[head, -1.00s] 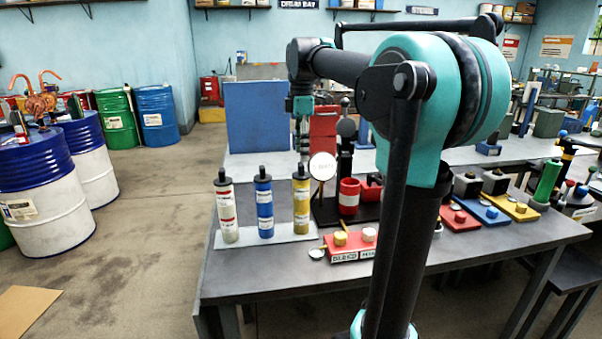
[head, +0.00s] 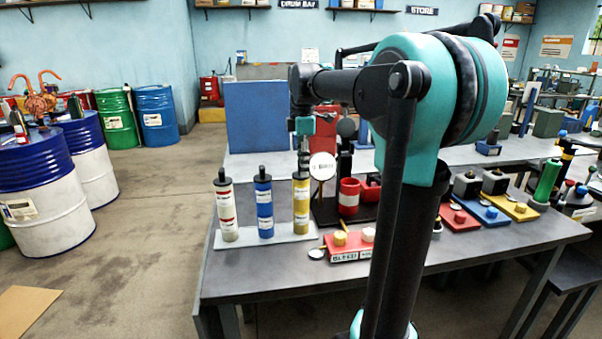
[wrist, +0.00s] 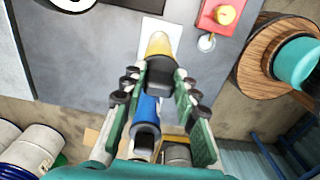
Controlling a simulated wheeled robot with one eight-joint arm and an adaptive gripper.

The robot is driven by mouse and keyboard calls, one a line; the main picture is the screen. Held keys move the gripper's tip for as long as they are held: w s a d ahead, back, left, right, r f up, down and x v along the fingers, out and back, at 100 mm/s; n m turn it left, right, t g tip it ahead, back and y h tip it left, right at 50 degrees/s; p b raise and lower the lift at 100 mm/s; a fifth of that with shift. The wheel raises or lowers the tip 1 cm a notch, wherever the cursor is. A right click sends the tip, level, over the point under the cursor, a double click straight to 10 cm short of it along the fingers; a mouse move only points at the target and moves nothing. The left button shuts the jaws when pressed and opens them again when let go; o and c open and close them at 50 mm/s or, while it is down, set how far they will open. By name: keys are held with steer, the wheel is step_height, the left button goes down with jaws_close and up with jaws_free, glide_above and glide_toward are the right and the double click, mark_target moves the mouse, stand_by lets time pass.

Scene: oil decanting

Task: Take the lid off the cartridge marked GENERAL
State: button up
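Three cartridges stand upright in a row on a pale plate (head: 222,242): a white one with red bands (head: 227,212), a blue one (head: 265,208) and a yellow one (head: 301,215). The white and blue ones have black knobbed lids. The cartridge labels are too small to read, so I cannot tell which is marked GENERAL. My gripper (head: 303,166) points down right over the yellow cartridge and hides its top. In the wrist view, my gripper (wrist: 160,92) is open, its fingers on either side of the black lid (wrist: 161,71) of the yellow cartridge (wrist: 158,45). I cannot tell whether they touch it.
The blue cartridge (wrist: 146,108) is close by one finger in the wrist view. A round white sign (head: 322,166) stands just right of my gripper. The table front (head: 270,283) is clear.

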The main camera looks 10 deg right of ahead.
steer(key=shift+c, duration=0.8)
steer(key=shift+r, duration=0.15)
